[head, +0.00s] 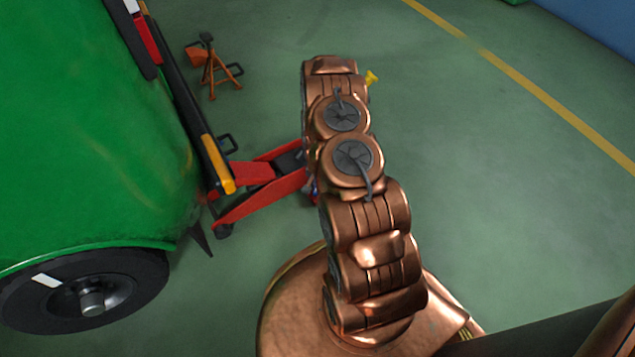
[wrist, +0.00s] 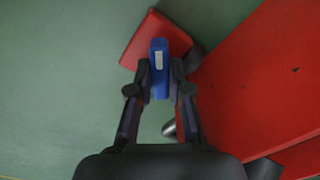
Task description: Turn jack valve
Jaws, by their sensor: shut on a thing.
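The jack valve (wrist: 158,56) is a blue block with a pale label, upright in the middle of the wrist view. My gripper (wrist: 160,80) has its two dark fingers closed on the lower sides of the blue valve. The red floor jack (wrist: 250,90) fills the right of the wrist view, and a smaller red part shows behind the valve. In the head view the red jack (head: 265,190) lies beside the green rickshaw, left of my arm. My arm hides my gripper and most of the valve there.
The green rickshaw (head: 85,140) with a dark wheel (head: 92,295) takes up the left side. An orange jack stand (head: 213,65) stands beyond it. A small yellow thing (head: 371,77) shows behind my arm. The green floor to the right, with a yellow line (head: 535,90), is clear.

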